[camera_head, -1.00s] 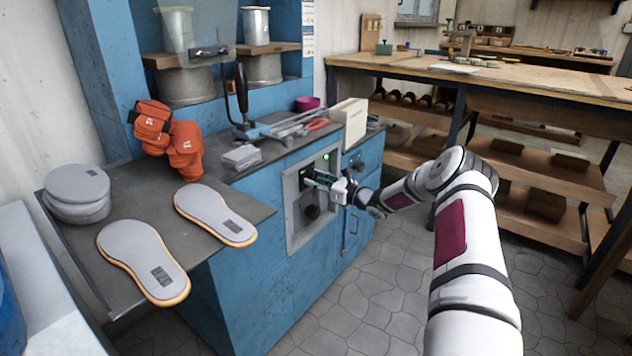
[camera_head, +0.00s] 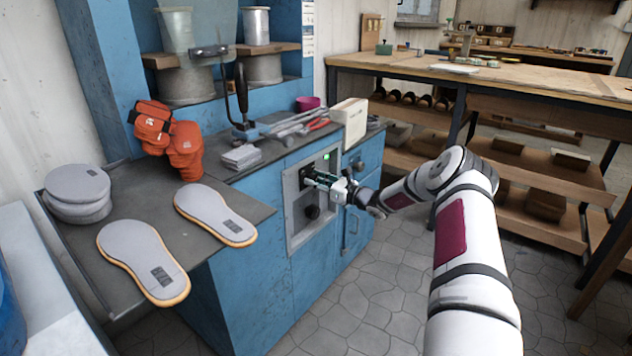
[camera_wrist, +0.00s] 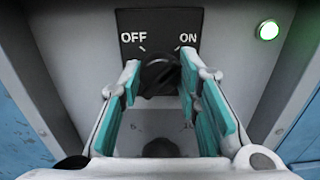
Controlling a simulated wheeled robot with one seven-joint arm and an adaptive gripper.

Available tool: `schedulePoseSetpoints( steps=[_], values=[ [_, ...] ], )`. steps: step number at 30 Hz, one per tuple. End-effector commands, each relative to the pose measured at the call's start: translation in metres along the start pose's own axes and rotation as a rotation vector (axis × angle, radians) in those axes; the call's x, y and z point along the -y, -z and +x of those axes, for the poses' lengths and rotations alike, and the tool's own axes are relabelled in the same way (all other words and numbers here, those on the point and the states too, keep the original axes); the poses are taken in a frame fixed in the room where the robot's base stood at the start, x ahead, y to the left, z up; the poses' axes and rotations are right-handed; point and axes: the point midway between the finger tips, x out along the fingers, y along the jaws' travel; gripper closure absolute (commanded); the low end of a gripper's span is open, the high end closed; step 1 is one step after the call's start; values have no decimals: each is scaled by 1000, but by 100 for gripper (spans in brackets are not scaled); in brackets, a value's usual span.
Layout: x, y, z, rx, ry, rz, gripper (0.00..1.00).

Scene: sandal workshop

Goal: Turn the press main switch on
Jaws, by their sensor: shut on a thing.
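The press main switch (camera_wrist: 160,76) is a black rotary knob on a black plate marked OFF at left and ON at right, in the wrist view. Its pointer is turned toward the ON side. A green lamp (camera_wrist: 268,30) is lit at the upper right of the plate; it also shows in the head view (camera_head: 326,156). My gripper (camera_wrist: 158,85) has its teal-padded fingers on either side of the knob and is shut on it. In the head view my gripper (camera_head: 318,178) reaches the grey panel (camera_head: 296,236) on the blue press, and hides part of the switch.
A dark round knob (camera_head: 312,211) sits below the switch on the panel. Grey soles (camera_head: 215,212), orange gloves (camera_head: 170,130) and tools (camera_head: 290,124) lie on the press table. A wooden workbench (camera_head: 500,80) with shelves stands at the right. The floor in front is clear.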

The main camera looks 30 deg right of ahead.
Motion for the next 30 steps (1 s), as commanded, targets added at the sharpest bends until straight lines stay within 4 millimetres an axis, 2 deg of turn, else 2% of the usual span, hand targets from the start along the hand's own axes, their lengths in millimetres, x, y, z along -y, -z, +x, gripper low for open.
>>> schedulePoseSetpoints(
  steps=[6,7,9,20,23,30],
  values=[
    [1,-1,0,1,2,-1,97],
    [1,-1,0,1,2,-1,63],
    [1,-1,0,1,2,-1,50],
    [1,0,-3,0,1,0,50],
    [1,0,-13,-1,2,0,50],
    [2,-1,-60,0,4,0,50]
  ],
)
